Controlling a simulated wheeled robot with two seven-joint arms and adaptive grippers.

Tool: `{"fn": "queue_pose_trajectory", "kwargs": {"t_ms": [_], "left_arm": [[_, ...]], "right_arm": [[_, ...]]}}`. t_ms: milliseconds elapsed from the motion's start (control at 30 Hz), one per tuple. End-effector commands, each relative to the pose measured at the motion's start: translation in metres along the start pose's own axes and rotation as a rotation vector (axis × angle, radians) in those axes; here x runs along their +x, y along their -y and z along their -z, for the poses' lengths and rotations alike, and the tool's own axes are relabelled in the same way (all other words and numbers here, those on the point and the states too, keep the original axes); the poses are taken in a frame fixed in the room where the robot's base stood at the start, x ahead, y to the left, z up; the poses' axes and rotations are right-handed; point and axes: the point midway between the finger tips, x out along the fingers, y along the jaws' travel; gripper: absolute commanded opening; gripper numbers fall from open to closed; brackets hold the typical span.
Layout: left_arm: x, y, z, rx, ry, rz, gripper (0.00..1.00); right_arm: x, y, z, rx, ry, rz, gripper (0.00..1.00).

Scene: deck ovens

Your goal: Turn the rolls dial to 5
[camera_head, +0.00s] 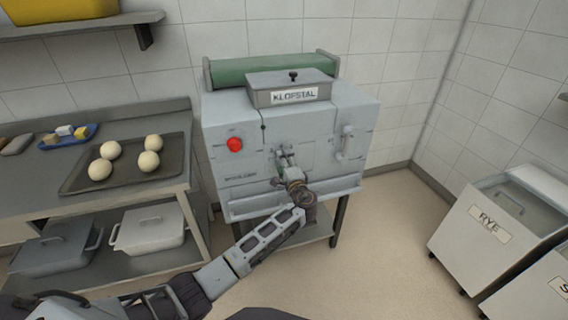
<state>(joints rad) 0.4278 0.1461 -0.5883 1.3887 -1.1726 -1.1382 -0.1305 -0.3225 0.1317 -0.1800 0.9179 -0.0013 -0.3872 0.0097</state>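A grey machine (228,120) with a KLOFSTAL label stands against the back wall. Its front has a red button (235,145) on the left and a pale lever or handle (345,142) on the right. My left arm reaches up from the lower left, and my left gripper (286,157) is at the middle of the machine's front, its fingers pointing at the panel. The fingers are too small to tell whether they are open or shut. No rolls dial or its numbers can be made out; the gripper covers that part of the panel. My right gripper is not in view.
A steel table (30,202) at left holds a dark tray (85,183) with several dough balls and a blue tray (48,143). Lidded tubs sit on its lower shelf. A RYE bin (477,232) stands at right. The floor between machine and bins is clear.

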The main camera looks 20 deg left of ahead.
Motion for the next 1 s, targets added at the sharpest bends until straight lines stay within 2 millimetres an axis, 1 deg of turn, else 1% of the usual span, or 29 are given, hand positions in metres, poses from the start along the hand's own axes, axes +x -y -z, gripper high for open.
{"fn": "queue_pose_trajectory", "kwargs": {"t_ms": [267, 467, 667, 1000], "left_arm": [[-0.001, 0.000, 0.000, 0.000, 0.001, 0.000, 0.58], [-0.011, 0.000, 0.000, -0.001, 0.000, 0.000, 0.58], [-0.032, -0.001, 0.000, -0.001, -0.001, -0.001, 0.58], [-0.082, -0.001, 0.000, -0.002, 0.000, -0.002, 0.58]], "right_arm": [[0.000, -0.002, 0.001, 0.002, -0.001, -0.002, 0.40], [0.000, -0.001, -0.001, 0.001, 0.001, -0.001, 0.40], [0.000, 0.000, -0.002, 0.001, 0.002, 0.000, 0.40], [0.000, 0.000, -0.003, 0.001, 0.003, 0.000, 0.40]]}}
